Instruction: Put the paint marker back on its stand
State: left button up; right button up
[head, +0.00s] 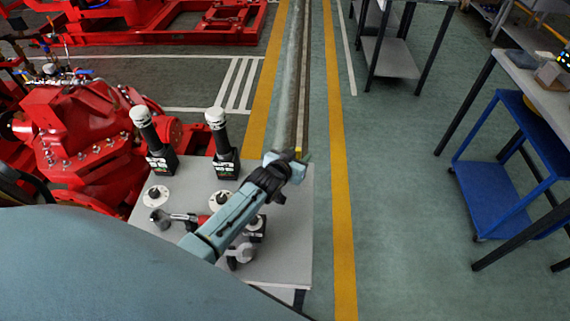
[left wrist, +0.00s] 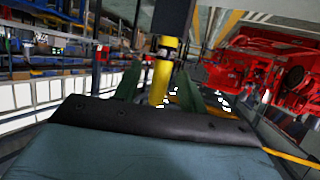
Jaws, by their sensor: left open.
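My left gripper (head: 298,160) reaches over the right side of the grey table top (head: 290,250) in the head view. A small yellow piece, likely the paint marker (head: 299,152), shows at its tip. In the left wrist view the yellow marker (left wrist: 161,82), with a dark upper part, stands between the open green fingers (left wrist: 160,88). Contact with them cannot be told. Which thing is the marker's stand is unclear; a dark block (head: 257,227) is partly hidden behind my arm. My right gripper is not in view.
Two black devices with white tops (head: 145,118) (head: 217,120) stand at the table's back. A white disc with a dark knob (head: 156,196) and a red-and-metal tool (head: 185,218) are at left. Red pump machinery (head: 85,130) is beside the table. Floor to the right is clear up to a blue cart (head: 495,190).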

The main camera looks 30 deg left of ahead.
pick_arm(q)
jog(key=p+v, duration=0.1)
jog(key=v, duration=1)
jog(key=shift+s, duration=0.25)
